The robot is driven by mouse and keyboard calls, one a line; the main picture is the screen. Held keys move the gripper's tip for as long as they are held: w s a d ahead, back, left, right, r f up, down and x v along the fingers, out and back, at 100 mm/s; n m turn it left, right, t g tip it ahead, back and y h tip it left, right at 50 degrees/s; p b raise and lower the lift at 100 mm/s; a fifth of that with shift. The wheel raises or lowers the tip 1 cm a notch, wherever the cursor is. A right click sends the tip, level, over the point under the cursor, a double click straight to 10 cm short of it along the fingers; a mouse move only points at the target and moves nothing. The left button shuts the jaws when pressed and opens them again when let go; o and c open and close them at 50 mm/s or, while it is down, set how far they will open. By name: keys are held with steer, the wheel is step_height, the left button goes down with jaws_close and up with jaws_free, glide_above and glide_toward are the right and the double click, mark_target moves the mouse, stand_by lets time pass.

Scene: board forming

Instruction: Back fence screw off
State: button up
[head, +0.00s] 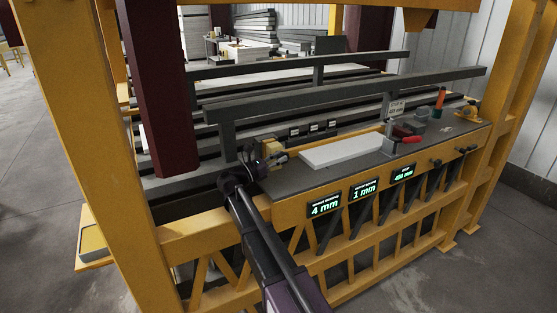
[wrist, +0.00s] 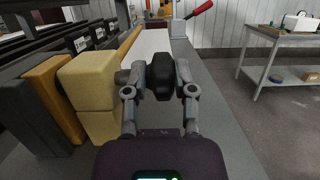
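The black screw knob (wrist: 161,76) is in the middle of the wrist view. A short grey shaft (wrist: 122,77) shows between it and a pale yellow block (wrist: 89,88), beside the back fence. My gripper (wrist: 161,70) has one finger on each side of the knob, and both seem to touch it, with no clear gap. In the head view my gripper (head: 276,160) is at the near left end of the bench, beside the yellow block (head: 270,149). The knob is too small to make out there.
A white board (head: 341,150) lies on the bench to the right of my gripper. A red-handled clamp (head: 407,139) stands at its far end. Displays on the front read 4 mm (head: 324,205) and 1 mm (head: 364,188). A dark red post (head: 160,90) rises at left.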

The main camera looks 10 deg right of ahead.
mark_target(281, 155)
stand_by(0.3)
steer(key=shift+s+d+r+p, duration=0.1)
steer(key=shift+s+r+p, duration=0.05)
steer(key=shift+r+p, duration=0.5)
steer(key=shift+s+d+r+p, duration=0.1)
steer(key=shift+s+r+p, duration=0.05)
steer(key=shift+r+p, duration=0.5)
steer(key=shift+s+r+p, duration=0.1)
steer(key=shift+r+p, duration=0.05)
steer(key=shift+p, duration=0.3)
